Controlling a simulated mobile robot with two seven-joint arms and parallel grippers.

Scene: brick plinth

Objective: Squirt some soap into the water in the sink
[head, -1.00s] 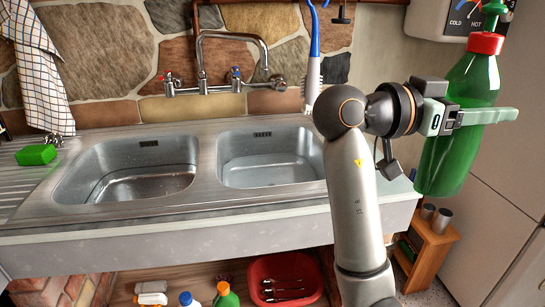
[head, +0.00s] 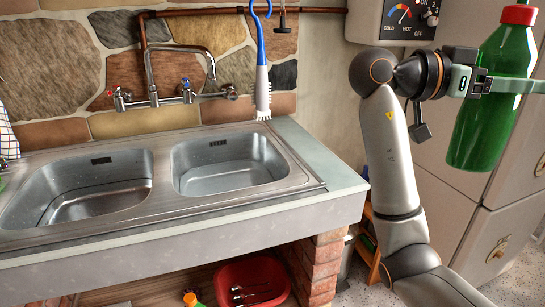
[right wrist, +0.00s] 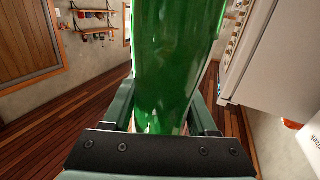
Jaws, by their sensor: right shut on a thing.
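My right gripper (head: 490,84) is shut on a green soap bottle (head: 490,130) with a red cap. It holds the bottle nearly upright, tilted slightly, at the right of the head view, clear of the sink. In the right wrist view the green bottle (right wrist: 175,65) stands between the fingers. The double sink (head: 120,215) is at the left; its right basin (head: 225,170) and left basin (head: 75,190) both look to hold some water, though the level is hard to tell. My left gripper is not in view.
A tap (head: 165,95) rises behind the basins. A blue-handled brush (head: 262,75) hangs on the stone wall. A water heater (head: 400,20) is above, and a pale fridge (head: 500,220) stands at the right behind the bottle. A red tub (head: 250,280) is under the sink.

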